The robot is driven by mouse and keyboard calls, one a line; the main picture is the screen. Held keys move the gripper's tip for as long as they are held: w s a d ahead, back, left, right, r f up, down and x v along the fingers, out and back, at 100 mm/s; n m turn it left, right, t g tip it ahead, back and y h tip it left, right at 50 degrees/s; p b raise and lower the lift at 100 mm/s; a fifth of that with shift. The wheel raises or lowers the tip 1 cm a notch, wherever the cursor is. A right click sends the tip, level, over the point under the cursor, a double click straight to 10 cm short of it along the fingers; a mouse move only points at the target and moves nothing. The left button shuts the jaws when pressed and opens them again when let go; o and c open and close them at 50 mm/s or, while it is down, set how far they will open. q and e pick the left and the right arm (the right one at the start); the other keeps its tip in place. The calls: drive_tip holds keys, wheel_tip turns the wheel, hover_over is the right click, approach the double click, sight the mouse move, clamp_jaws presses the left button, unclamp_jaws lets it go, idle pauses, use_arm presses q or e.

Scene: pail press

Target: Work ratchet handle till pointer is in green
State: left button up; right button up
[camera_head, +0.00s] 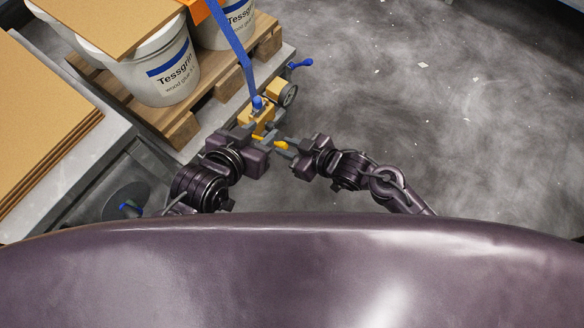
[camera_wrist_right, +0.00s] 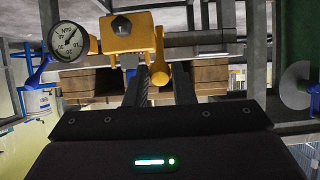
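The yellow ratchet block (camera_head: 262,116) sits at the pallet's corner, with a blue strap (camera_head: 240,58) running up from it. It also shows in the right wrist view (camera_wrist_right: 125,34). Its yellow handle (camera_wrist_right: 159,55) hangs down with a rounded end. The round white gauge (camera_wrist_right: 66,41) has a dark pointer; I cannot make out a green zone or the pointer's exact reading. My right gripper (camera_wrist_right: 160,82) is open, its fingers on either side of the handle's end with gaps visible. My left gripper (camera_head: 272,139) is close beside the block; its finger gap is not clear.
White glue pails (camera_head: 160,72) stand on a wooden pallet (camera_head: 183,128) at upper left, with a board on top. A blue-ended lever (camera_head: 301,63) sticks out beyond the gauge. A stack of brown boards (camera_head: 35,120) lies at left.

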drive_tip(key=c, duration=0.3)
wheel_tip(320, 180, down, 6)
drive_tip(key=s+d+b, duration=0.1)
drive_tip(key=b, duration=0.1)
drive_tip(key=shift+s+d+b, duration=0.15)
drive_tip(key=shift+d+b, duration=0.15)
drive_tip(key=shift+b, duration=0.1)
wheel_tip(320, 180, down, 6)
drive_tip(key=b, duration=0.4)
drive_tip(key=shift+a+r, duration=0.1)
drive_tip(key=shift+a, duration=0.05)
drive_tip(key=shift+r, duration=0.1)
wheel_tip(320, 180, up, 6)
drive_tip(key=p, duration=0.6)
